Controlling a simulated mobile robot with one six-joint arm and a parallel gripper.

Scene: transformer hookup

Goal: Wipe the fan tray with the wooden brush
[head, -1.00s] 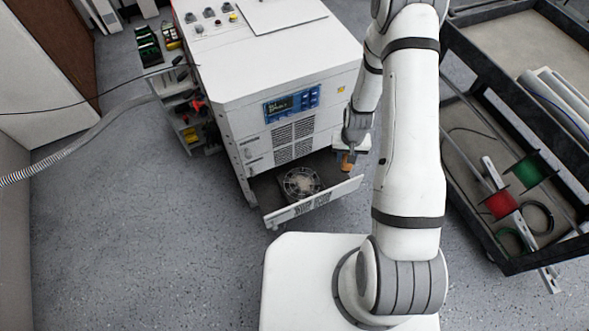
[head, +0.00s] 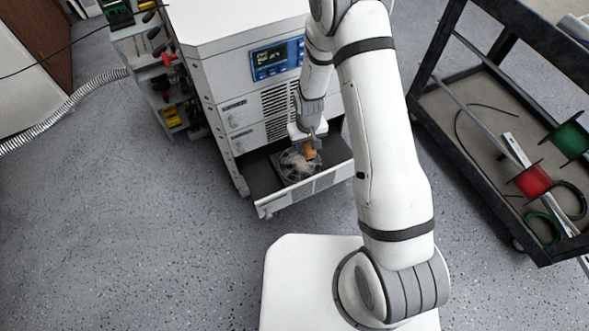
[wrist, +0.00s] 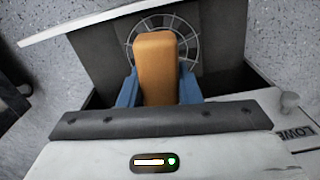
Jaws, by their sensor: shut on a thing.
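The fan tray (head: 262,201) is an open, drawer-like tray pulled out at the bottom of a white cabinet. A round fan with a wire guard (head: 293,168) sits in it, with pale dusty material on it. My gripper (head: 311,140) is over the tray, shut on the orange-brown wooden brush (head: 310,151). In the wrist view, the blue fingers hold the brush (wrist: 157,62) from both sides, and it covers the middle of the fan guard (wrist: 180,27). The bristles are hidden. I cannot tell whether the brush touches the fan.
The white cabinet (head: 235,92) with a blue display stands behind the tray, its front close to my gripper. A black cart (head: 470,218) with red and green spools is at the right. A tool rack (head: 165,95) is at the left.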

